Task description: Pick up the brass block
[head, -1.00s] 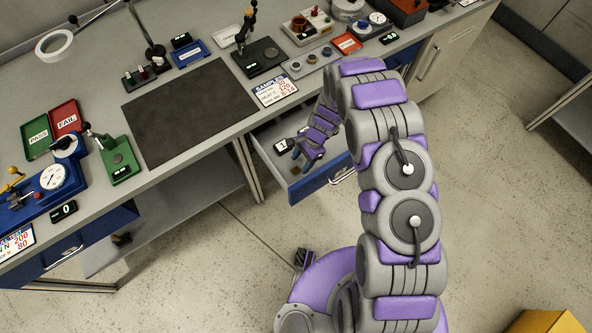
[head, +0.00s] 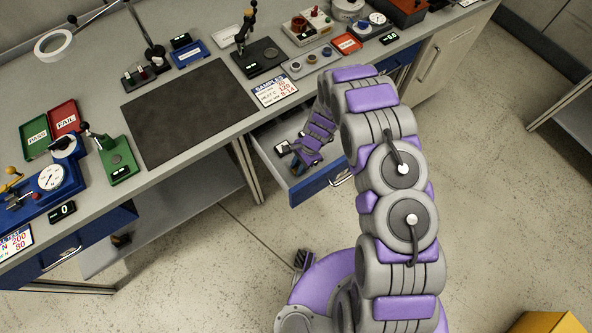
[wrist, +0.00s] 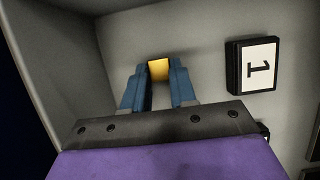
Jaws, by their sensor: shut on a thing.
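The brass block (wrist: 159,70) shows as a small gold face between the blue fingertips of my gripper (wrist: 160,84) in the wrist view. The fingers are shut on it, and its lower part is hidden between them. In the head view my gripper (head: 298,160) is inside the open drawer (head: 318,183) under the bench. The block cannot be made out in the head view. I cannot tell whether it touches the drawer floor.
The drawer walls are close around the gripper.

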